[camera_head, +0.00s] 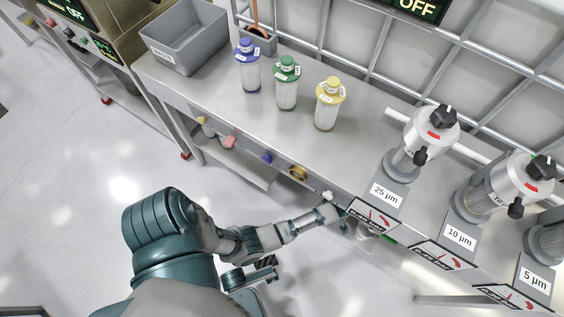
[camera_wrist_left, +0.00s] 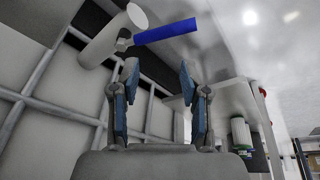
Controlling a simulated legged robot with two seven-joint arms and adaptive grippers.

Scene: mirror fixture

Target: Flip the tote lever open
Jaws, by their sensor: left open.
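A blue lever handle (camera_wrist_left: 166,32) shows in the left wrist view, joined by a nut to a pale pipe (camera_wrist_left: 113,36). My left gripper (camera_wrist_left: 158,75) is open, its two fingers apart with nothing between them. The blue handle lies across the view beyond the fingertips, and no contact is visible. In the head view my left arm reaches right to the bench's front edge below the 25 µm sign (camera_head: 386,194); its fingertips are hard to make out there. The blue handle cannot be picked out in that view. My right gripper is not seen.
On the bench (camera_head: 350,153) stand a grey tote (camera_head: 185,48), blue-capped (camera_head: 248,72), green-capped (camera_head: 287,92) and yellow-capped (camera_head: 327,112) cartridges, and filter housings with black knobs (camera_head: 443,116). Signs (camera_head: 373,216) hang along the front edge. The floor (camera_head: 70,170) at left is clear.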

